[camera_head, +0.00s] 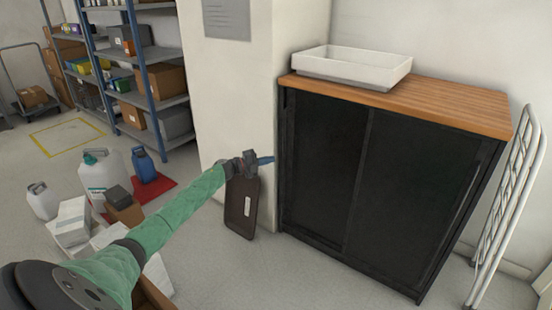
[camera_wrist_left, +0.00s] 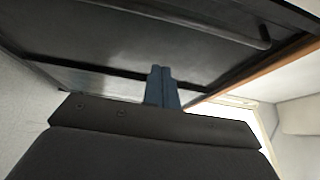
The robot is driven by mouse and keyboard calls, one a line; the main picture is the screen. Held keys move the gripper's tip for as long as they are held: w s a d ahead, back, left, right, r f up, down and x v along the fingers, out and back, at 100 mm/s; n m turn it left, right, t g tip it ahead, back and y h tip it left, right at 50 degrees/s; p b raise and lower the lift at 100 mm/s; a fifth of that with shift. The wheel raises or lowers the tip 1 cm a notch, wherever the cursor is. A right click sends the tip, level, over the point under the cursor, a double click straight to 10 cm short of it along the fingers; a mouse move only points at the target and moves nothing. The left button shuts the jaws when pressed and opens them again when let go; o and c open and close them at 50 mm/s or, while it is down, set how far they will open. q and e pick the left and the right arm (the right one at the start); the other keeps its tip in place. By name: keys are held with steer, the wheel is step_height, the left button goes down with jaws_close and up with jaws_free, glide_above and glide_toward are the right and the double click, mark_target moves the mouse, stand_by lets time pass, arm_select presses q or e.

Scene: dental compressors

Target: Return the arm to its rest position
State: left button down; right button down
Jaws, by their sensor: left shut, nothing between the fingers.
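My left arm, in a green sleeve, reaches from the lower left to the middle of the head view. Its gripper (camera_head: 264,160) is at the left front edge of the black cabinet (camera_head: 325,165), with its blue fingers shut and nothing between them. In the left wrist view the shut blue fingers (camera_wrist_left: 162,88) point at the dark cabinet front (camera_wrist_left: 150,40). I cannot tell whether the fingertips touch the cabinet. The cabinet's two sliding doors look closed. My right gripper is out of view.
A white tray (camera_head: 352,66) stands on the cabinet's wooden top (camera_head: 455,103). A brown panel (camera_head: 242,207) leans below my gripper. A white folding ladder (camera_head: 507,205) leans at the right. Jugs (camera_head: 103,172) and boxes crowd the floor at left. Shelves (camera_head: 160,55) stand behind.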

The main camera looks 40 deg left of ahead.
arm_select(q)
steer(key=shift+s+a, duration=0.25)
steer(key=shift+s, duration=0.15)
steer(key=shift+r, duration=0.15)
